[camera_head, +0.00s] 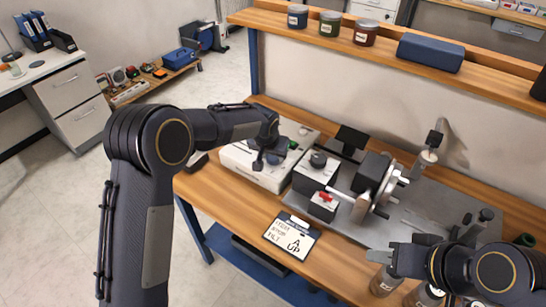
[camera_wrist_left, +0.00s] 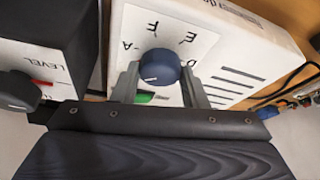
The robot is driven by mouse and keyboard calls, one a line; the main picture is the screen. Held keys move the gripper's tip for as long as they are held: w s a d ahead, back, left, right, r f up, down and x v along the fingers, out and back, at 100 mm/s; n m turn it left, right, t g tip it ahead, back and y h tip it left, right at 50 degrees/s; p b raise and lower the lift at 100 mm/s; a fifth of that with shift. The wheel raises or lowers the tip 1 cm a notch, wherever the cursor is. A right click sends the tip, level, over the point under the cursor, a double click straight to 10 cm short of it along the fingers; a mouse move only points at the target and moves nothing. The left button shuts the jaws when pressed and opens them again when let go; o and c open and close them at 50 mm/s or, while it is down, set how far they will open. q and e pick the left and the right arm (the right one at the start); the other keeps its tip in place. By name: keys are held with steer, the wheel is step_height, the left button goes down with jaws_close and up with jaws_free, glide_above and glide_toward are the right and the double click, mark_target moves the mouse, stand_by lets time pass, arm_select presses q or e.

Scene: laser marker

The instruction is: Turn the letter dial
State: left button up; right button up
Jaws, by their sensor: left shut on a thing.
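The letter dial is a dark blue round knob (camera_wrist_left: 159,66) on a white box (camera_wrist_left: 225,45) with letters printed around it; A, F and E can be read in the left wrist view. My left gripper (camera_wrist_left: 160,88) has one finger on each side of the knob and is shut on it. In the head view my left gripper (camera_head: 262,160) reaches down onto the white box (camera_head: 240,165), and the dial is mostly hidden there.
A dark box with a LEVEL knob (camera_wrist_left: 18,90) stands beside the white box. A red switch (camera_head: 326,197) and a metal machine (camera_head: 370,190) are to the right. Jars (camera_head: 384,281) stand below my right gripper. A shelf (camera_head: 400,58) runs along the back.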

arm_select(q)
steer(key=m+h, duration=0.1)
steer(key=m, duration=0.2)
steer(key=shift+a+m+g, duration=0.15)
steer(key=shift+m+g, duration=0.15)
steer(key=shift+g, duration=0.1)
steer(key=shift+w+m+g+h, duration=0.15)
steer(key=shift+m+g+h, duration=0.4)
steer(key=shift+m, duration=1.25)
steer(key=o, duration=1)
steer(key=shift+c, duration=0.2)
steer(key=shift+r, duration=0.1)
steer(key=b+v, duration=0.1)
steer(key=v, duration=0.6)
steer(key=shift+r, duration=0.3)
